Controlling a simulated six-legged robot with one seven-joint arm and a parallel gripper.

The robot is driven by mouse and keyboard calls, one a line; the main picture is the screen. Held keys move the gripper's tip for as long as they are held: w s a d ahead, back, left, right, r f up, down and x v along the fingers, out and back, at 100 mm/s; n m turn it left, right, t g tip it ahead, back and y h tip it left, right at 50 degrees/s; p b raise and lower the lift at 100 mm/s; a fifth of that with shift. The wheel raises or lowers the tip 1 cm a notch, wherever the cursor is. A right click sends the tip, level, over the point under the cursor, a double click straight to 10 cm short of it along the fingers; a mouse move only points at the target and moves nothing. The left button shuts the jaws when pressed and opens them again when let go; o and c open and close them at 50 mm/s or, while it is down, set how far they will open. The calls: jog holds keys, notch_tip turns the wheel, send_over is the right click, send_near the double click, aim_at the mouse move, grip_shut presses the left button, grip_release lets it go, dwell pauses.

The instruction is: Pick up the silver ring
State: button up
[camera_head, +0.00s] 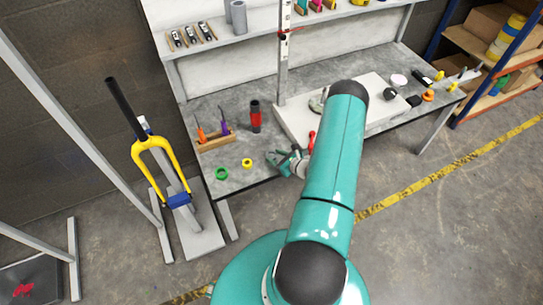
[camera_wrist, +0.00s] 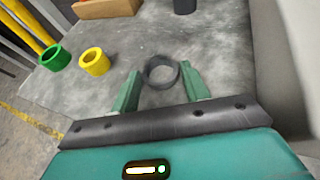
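The silver ring (camera_wrist: 161,86) shows dark grey in the wrist view, resting on the grey worktop. It is between the tips of my gripper (camera_wrist: 160,82), whose green fingers stand apart on its left and right. Its sides are very close to the fingertips; I cannot tell whether they touch. In the head view my gripper (camera_head: 286,160) is low over the front of the workbench, and I cannot make out the ring there. A green ring (camera_wrist: 55,58) and a yellow ring (camera_wrist: 95,61) lie to the left, apart from my gripper.
A wooden tool holder (camera_head: 215,144) and a black-and-red cylinder (camera_head: 256,118) stand behind on the bench. A pale board (camera_head: 290,122) lies to the right. A yellow fork (camera_head: 160,146) on a stand is left of the bench. The worktop around the coloured rings is clear.

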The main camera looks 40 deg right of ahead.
jog(key=c, duration=0.3)
jog(key=shift+r, duration=0.1)
jog(key=shift+r, duration=0.45)
notch_tip(320, 180, up, 2)
jog(key=shift+r, duration=0.1)
jog(key=s+a+r, duration=0.5)
jog(key=s+r, duration=0.1)
jog(key=s, duration=0.1)
jog(key=s+a+r, duration=0.3)
jog(key=s, duration=0.1)
jog(key=shift+a+r, duration=0.3)
jog(key=shift+r, duration=0.05)
